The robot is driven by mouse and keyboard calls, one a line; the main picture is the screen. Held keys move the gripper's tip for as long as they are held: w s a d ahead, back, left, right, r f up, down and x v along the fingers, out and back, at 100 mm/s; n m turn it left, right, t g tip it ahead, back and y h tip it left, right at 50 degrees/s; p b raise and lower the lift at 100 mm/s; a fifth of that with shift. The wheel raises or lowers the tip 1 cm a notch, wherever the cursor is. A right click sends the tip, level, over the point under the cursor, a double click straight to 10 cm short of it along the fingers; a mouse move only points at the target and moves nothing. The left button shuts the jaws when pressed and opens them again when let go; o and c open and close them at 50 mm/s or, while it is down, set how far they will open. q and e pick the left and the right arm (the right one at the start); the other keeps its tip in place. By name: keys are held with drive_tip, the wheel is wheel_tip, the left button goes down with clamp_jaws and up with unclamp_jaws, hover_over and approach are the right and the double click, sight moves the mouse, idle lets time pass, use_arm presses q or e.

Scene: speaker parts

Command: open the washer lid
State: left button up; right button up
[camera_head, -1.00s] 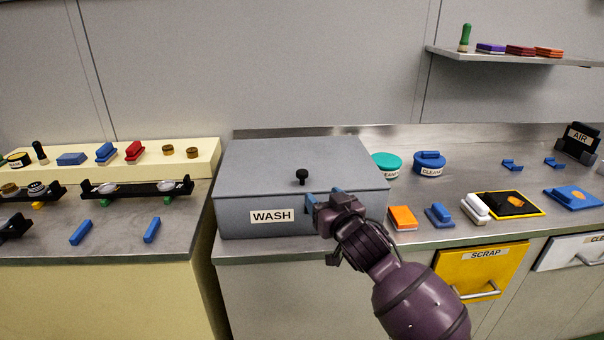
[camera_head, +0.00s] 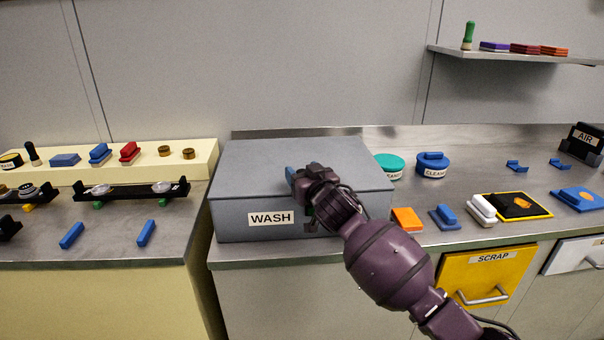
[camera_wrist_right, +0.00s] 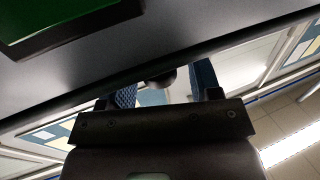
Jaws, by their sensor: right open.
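The washer is a grey box (camera_head: 235,190) with a WASH label on its front, and its flat lid (camera_head: 250,160) is down. My right gripper (camera_head: 296,178) is over the lid, where its dark body hides the lid's black knob in the head view. In the right wrist view the dark round knob (camera_wrist_right: 162,78) shows between the two blue fingers of the open gripper (camera_wrist_right: 165,88). A gap shows on each side of the knob there; whether either finger touches it is unclear. My left gripper is not in view.
Right of the washer are teal (camera_head: 389,167) and blue (camera_head: 432,165) round containers, an orange block (camera_head: 407,220) and a blue block (camera_head: 445,217). A black rack (camera_head: 130,192) stands on the left bench. A shelf (camera_head: 510,58) hangs at upper right.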

drive_tip(key=shift+w+a, duration=0.15)
drive_tip(key=shift+w, duration=0.15)
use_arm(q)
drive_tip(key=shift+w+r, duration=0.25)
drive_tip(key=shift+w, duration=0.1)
use_arm(e)
drive_tip(key=c, duration=0.7)
drive_tip(key=shift+c, duration=1.4)
clamp_jaws()
drive_tip(key=shift+g, duration=0.7)
drive_tip(key=r+p, duration=0.1)
drive_tip(key=r, duration=0.1)
drive_tip(key=r+p, duration=0.4)
drive_tip(key=shift+w+r, duration=0.1)
drive_tip(key=shift+w, duration=0.3)
use_arm(q)
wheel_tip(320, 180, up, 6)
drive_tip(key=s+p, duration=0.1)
drive_tip(key=p, duration=0.2)
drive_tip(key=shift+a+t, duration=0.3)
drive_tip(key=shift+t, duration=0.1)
use_arm(e)
drive_tip(key=w+r+m+g+h, duration=0.1)
drive_tip(key=w+r+g, duration=0.3)
drive_tip(key=w+r, duration=0.3)
wheel_tip(320, 180, up, 4)
drive_tip(key=shift+f, duration=0.1)
